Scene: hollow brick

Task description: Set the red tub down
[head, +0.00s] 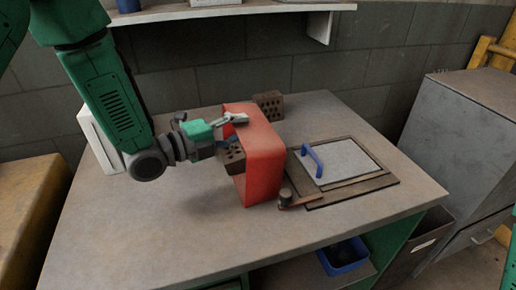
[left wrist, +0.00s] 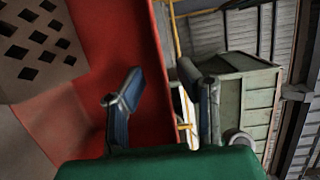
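The red tub (head: 265,160) lies on its side on the table, its open side facing left in the head view. My left gripper (head: 230,131) is at its upper rim, with one finger above the wall and the other inside. In the left wrist view the tub's red wall (left wrist: 115,35) runs between the two spread blue-grey fingers (left wrist: 165,108), with gaps showing beside it. A brick with holes (head: 235,156) shows at the tub's opening; it also shows in the left wrist view (left wrist: 40,40). My right gripper is not in view.
Another hollow brick (head: 269,104) stands behind the tub. The table's front left (head: 140,230) is clear. A shelf (head: 170,15) hangs at the back.

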